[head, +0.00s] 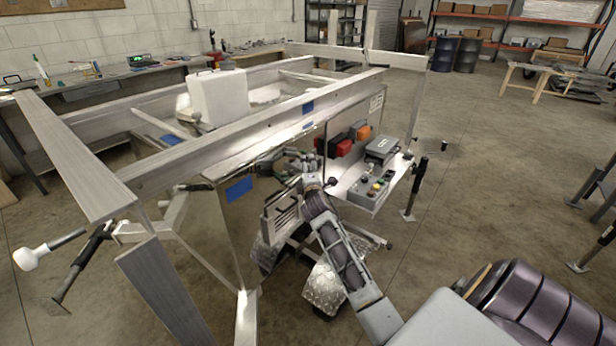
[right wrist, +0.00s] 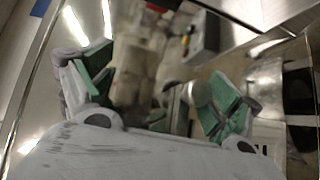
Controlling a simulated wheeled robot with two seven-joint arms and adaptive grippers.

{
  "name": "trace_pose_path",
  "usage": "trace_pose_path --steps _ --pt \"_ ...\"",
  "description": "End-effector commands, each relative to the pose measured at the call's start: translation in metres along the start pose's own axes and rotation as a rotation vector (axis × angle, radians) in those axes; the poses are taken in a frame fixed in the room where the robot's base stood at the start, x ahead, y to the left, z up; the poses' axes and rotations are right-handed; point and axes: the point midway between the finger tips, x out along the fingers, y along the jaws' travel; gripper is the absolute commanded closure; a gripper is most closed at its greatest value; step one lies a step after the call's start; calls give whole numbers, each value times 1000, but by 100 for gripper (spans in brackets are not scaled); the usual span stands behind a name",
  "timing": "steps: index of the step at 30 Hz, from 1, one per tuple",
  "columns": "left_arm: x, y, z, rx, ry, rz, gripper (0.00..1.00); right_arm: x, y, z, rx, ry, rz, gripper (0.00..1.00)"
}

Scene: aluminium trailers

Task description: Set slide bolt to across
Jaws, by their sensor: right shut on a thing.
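My right gripper (head: 296,163) reaches the shiny metal side panel (head: 250,218) of the aluminium trailer, below its top rail. In the right wrist view its green-padded fingers (right wrist: 160,95) stand on either side of a blurred, pale piece (right wrist: 137,70), which looks like part of the slide bolt, and a rounded metal end (right wrist: 190,95). The gripper is shut on that part. The bolt itself is mostly hidden by the gripper in the head view, so I cannot tell whether it lies across. My left gripper is not in view.
A control box (head: 368,190) with buttons and red and orange lights (head: 343,146) sit right of the gripper on the trailer. A white container (head: 217,95) stands inside the frame. The trailer rail (head: 260,130) runs just above. Open floor (head: 480,190) lies to the right.

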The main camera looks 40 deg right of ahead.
Motion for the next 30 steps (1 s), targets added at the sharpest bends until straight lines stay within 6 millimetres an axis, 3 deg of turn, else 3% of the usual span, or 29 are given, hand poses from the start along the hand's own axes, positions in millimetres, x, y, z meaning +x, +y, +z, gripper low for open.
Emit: trace_pose_path --steps 1,19,20,22,30 --pt "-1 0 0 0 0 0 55 -2 25 2 1 1 44 30" --pt "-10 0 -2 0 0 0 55 -25 22 2 2 1 43 38" --pt "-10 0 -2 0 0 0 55 -27 22 2 3 1 43 41" --pt "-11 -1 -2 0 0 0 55 -30 20 1 4 2 40 55" --pt "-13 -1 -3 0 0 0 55 -41 12 0 5 3 28 55"
